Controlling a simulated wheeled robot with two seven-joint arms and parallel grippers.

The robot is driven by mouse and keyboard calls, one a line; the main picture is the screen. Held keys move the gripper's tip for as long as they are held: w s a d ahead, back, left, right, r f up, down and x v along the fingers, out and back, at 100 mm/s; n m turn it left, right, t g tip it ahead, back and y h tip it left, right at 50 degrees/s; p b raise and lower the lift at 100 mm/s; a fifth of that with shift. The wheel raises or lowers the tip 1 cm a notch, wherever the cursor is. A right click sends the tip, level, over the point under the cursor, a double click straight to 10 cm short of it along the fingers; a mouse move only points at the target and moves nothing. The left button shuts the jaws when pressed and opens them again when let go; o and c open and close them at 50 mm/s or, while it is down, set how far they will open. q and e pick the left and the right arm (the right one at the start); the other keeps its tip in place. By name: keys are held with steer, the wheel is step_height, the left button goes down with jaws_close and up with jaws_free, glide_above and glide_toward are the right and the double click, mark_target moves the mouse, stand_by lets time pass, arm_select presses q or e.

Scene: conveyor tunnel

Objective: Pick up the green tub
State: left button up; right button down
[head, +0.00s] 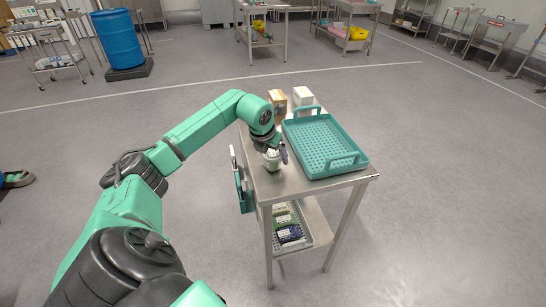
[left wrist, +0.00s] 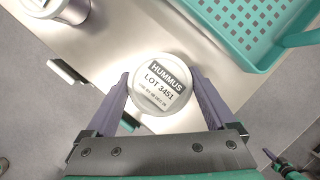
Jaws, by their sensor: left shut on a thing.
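The tub (head: 271,161) stands at the near left part of the steel table top in the head view, under my left gripper (head: 276,150). In the left wrist view the tub (left wrist: 160,82) shows a round white lid with a dark label reading "HUMMUS" and "LOT 3451". The two fingers of my left gripper (left wrist: 160,92) lie on either side of it, shut on it. The lid hides most of the tub's side from above; only a little green shows below it. I cannot tell whether the tub is clear of the table.
A teal perforated tray (head: 343,160) with raised handles fills the table's right side. Another lidded tub (left wrist: 62,8) shows in the left wrist view.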

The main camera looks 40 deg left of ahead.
mark_target(273, 152)
arm_select(q)
step_height(273, 152, up, 20)
